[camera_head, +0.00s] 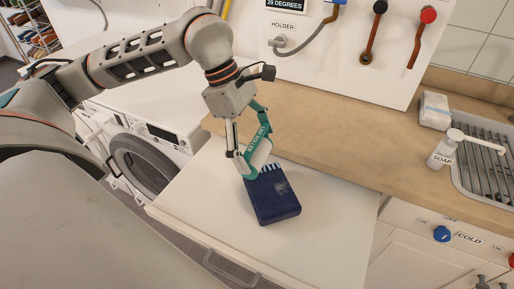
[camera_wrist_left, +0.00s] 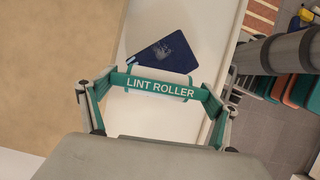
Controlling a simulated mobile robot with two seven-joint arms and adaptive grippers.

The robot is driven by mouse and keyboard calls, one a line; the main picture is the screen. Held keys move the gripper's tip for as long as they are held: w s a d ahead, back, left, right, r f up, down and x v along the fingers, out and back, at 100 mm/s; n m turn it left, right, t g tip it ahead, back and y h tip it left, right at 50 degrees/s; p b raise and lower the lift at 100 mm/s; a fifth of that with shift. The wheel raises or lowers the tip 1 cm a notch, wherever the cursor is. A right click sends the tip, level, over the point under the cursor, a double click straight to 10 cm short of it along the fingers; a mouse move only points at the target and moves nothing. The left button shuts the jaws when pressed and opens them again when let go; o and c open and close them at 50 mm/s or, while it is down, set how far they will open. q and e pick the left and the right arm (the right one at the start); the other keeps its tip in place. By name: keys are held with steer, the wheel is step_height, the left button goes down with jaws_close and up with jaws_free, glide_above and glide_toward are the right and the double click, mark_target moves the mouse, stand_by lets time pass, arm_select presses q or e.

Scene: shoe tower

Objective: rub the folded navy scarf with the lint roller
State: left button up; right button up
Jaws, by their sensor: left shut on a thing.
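The folded navy scarf (camera_head: 278,207) lies flat on a white surface. It has a pale fringe at its far end and a greyish patch, perhaps lint, on top; it also shows in the left wrist view (camera_wrist_left: 170,52). My left gripper (camera_head: 253,150) is shut on the lint roller (camera_head: 259,154), whose teal label bar spans the fingers in the left wrist view (camera_wrist_left: 160,87). The white roller is at or just above the scarf's fringed end; I cannot tell whether they touch. My right gripper is not in view.
A wooden counter (camera_head: 330,130) runs behind the white surface (camera_head: 330,245). A soap bottle (camera_head: 441,150), a folded white cloth (camera_head: 434,109) and a sink rack (camera_head: 485,165) are at the right. A washing machine (camera_head: 150,155) stands at the left. The white surface right of the scarf is clear.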

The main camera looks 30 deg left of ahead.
arm_select(q)
steer(key=shift+r+p, duration=0.35)
steer(key=shift+r, duration=0.55)
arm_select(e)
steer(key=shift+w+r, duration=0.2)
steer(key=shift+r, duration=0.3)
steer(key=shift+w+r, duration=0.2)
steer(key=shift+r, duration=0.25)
